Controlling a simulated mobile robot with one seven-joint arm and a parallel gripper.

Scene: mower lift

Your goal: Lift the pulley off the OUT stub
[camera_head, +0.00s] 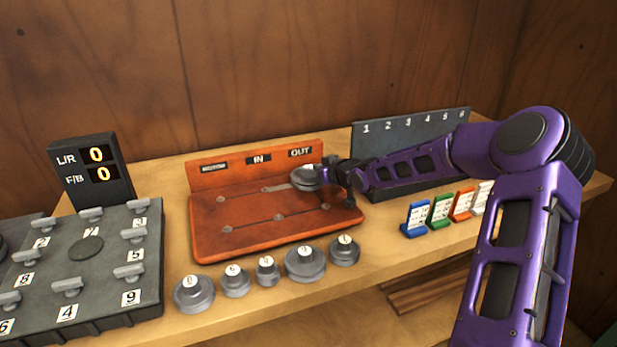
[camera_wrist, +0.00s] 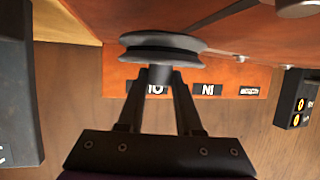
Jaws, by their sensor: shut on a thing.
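The pulley (camera_head: 304,178) is a grey grooved disc at the OUT end of the orange-brown board (camera_head: 215,245), just in front of the OUT label (camera_head: 300,152). My gripper (camera_head: 328,175) reaches it from the right. The wrist view is upside down; there my gripper (camera_wrist: 160,76) is shut on the short hub of the pulley (camera_wrist: 163,45). The disc lies level, close to the board. The OUT stub is hidden by the pulley, so I cannot tell whether the pulley still sits on it.
Several grey numbered pulleys (camera_head: 305,264) stand along the front of the board. A dark numbered rack (camera_head: 365,143) stands behind my arm, with coloured cards (camera_head: 417,218) before it. A grey block with numbered knobs (camera_head: 90,270) and a display (camera_head: 93,170) are at left.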

